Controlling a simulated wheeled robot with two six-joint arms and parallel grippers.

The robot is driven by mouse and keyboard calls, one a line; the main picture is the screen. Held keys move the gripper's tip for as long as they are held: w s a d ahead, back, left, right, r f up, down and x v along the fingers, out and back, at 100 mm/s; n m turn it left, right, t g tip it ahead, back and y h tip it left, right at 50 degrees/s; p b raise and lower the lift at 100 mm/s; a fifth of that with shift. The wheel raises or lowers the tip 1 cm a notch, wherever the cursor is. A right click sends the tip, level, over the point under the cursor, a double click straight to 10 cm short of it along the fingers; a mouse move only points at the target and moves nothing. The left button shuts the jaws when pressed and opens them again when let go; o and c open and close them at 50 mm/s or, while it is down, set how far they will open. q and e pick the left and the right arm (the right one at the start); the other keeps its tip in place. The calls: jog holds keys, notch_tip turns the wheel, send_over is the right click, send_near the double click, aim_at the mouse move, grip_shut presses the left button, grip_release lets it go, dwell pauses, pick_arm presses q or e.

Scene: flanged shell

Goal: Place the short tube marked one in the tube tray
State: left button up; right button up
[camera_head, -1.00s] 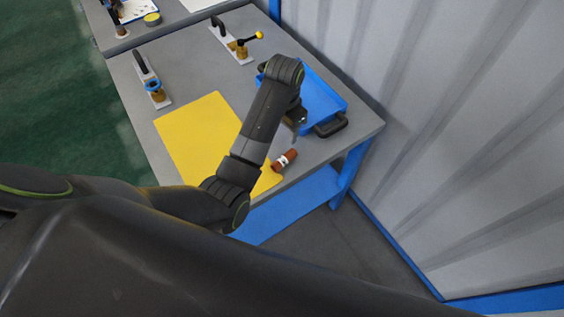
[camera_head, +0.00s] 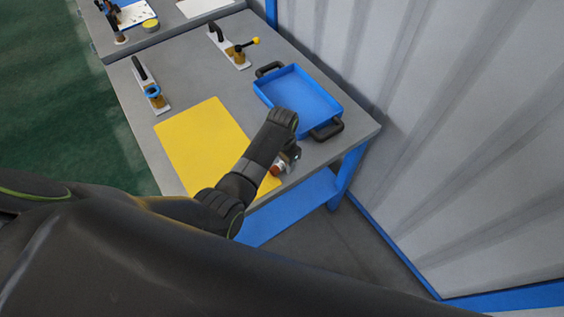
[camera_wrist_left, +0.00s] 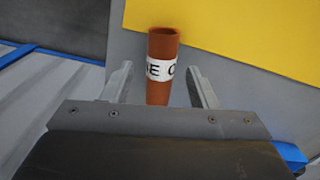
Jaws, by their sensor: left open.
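The short tube (camera_head: 277,170) is reddish-brown with a white label and lies on the grey table by the near edge, beside the yellow mat. In the left wrist view the tube (camera_wrist_left: 162,45) shows an open end and partly visible black letters on its label. My left gripper (camera_head: 288,163) is low over the tube. In the wrist view its open fingers (camera_wrist_left: 160,76) stand on either side of the tube, with gaps visible. The blue tray (camera_head: 305,93) is empty, with black handles, farther back on the table. My right gripper is out of view.
The yellow mat (camera_head: 200,135) lies flat on the table. Two clamp-like fixtures, one with a blue ring (camera_head: 150,88) and one with a yellow knob (camera_head: 236,48), stand toward the back. A corrugated wall (camera_head: 430,130) rises at the right.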

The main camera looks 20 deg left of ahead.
pick_arm(q)
jog(key=shift+f, duration=0.6)
grip_shut()
jog(key=shift+w+r, duration=0.1)
jog(key=shift+r, duration=0.1)
